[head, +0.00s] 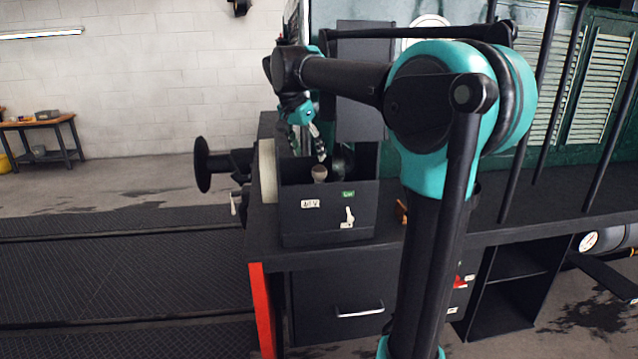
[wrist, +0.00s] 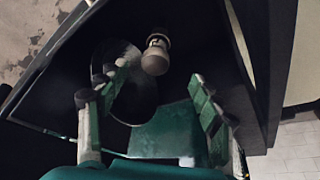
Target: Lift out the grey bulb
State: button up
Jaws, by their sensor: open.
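The grey bulb (head: 319,172) shows its rounded top just above the front wall of an open black box (head: 328,222). In the wrist view the bulb (wrist: 156,55) stands inside the box, its lower part in shade. My gripper (head: 307,148) points down over the box, with its fingers apart and empty. In the wrist view my gripper (wrist: 157,82) has one finger on each side, and the bulb lies beyond the fingertips, apart from them.
A dark round bowl-like thing (wrist: 131,88) sits beside the bulb in the box. The box walls (wrist: 240,45) stand close around. The box rests on a black bench (head: 385,240). A black round buffer (head: 202,165) sticks out at left.

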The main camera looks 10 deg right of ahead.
aim_at(315, 170)
jog(key=x, duration=0.7)
jog(key=shift+x, duration=2.95)
jog(key=shift+s+d, duration=0.15)
jog(key=shift+s, duration=0.1)
jog(key=shift+c, duration=0.4)
jog(key=c, duration=1.2)
jog(key=shift+r, duration=0.15)
notch_tip(315, 170, up, 20)
jog(key=shift+f, duration=0.1)
jog(key=shift+c, duration=0.4)
